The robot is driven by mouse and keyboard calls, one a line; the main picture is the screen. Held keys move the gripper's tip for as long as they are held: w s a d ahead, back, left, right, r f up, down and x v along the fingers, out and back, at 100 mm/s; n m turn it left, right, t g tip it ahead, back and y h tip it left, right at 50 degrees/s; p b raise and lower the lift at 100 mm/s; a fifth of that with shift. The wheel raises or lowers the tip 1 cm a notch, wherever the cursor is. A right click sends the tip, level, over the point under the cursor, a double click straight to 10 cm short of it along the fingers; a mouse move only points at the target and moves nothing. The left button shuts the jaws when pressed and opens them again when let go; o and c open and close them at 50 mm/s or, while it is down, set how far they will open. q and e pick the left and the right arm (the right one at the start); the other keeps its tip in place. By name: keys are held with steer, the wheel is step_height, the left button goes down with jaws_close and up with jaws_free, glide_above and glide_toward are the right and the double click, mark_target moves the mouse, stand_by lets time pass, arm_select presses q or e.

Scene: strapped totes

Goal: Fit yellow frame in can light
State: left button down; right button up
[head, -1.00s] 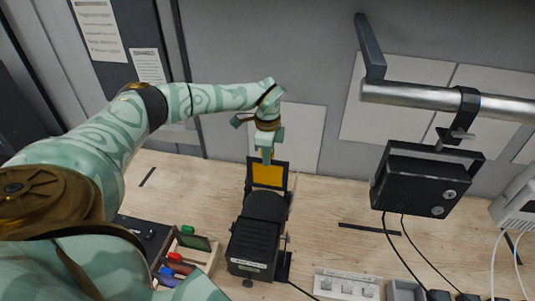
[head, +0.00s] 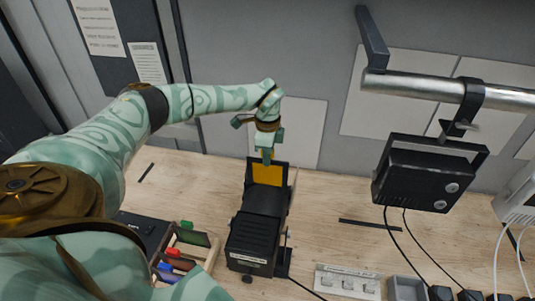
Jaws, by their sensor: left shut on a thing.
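The can light (head: 254,240) is a black lamp body standing on the wooden bench, its front end toward the back wall. The yellow frame (head: 267,173) is a yellow sheet upright at the front of the can light, with black edging around it. My left gripper (head: 267,155) reaches down from above and is shut on the top edge of the yellow frame. Whether the frame sits fully in its holder is hard to tell at this size. My right gripper is not in view.
A wooden box (head: 205,250) with colored pieces stands left of the can light. A black lamp (head: 428,178) hangs from a metal pipe (head: 430,88) on the right. A switch panel (head: 346,282) lies at the front. Bare bench shows right of the can light.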

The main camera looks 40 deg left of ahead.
mark_target(267, 176)
arm_select(q)
steer(key=shift+f+b, duration=2.9)
steer(key=shift+f, duration=1.75)
steer(key=c, duration=1.3)
jaws_free()
steer(key=shift+r, duration=0.15)
step_height(267, 176, up, 16)
steer(key=shift+r+b, duration=0.1)
steer(key=shift+b, duration=0.85)
